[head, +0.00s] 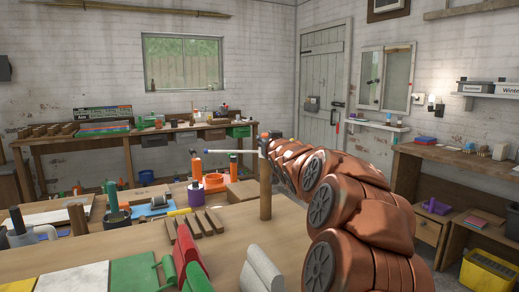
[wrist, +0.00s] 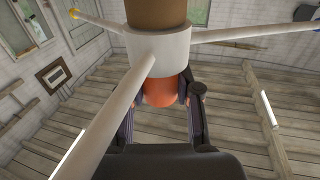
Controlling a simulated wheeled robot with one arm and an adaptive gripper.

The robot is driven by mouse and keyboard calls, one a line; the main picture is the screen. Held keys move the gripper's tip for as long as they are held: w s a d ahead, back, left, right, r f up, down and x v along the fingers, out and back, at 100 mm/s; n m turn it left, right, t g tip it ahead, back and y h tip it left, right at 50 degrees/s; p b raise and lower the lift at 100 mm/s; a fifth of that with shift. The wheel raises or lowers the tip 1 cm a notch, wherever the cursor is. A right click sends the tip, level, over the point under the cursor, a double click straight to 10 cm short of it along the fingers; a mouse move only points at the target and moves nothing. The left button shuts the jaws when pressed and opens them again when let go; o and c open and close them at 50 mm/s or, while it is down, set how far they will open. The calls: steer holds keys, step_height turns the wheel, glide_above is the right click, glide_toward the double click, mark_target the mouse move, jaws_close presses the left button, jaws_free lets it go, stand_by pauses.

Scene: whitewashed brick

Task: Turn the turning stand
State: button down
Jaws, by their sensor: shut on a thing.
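The turning stand (head: 265,195) is a brown upright post on the wooden table, near the middle of the head view. A white arm (head: 232,151) with a blue tip reaches left from its top. In the wrist view its white hub (wrist: 146,64) carries several white arms, one with a yellow tip; the brown post shows at the top edge. An orange knob (wrist: 158,92) sits on the hub. My gripper (wrist: 161,104) has dark fingers on both sides of the knob and is shut on it. In the head view my arm hides the stand's right side.
Wooden slats (head: 200,222), a red holder (head: 190,250), a green holder and pale panels lie in front of the post. A purple-and-orange bottle (head: 196,190) and an orange part (head: 214,182) stand left of it. A workbench (head: 75,140) lines the back wall.

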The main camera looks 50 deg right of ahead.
steer(key=shift+r, duration=0.3)
steer(key=c, duration=1.3)
jaws_free()
steer(key=o, duration=0.5)
steer(key=shift+f, duration=0.2)
steer(key=v, duration=1.2)
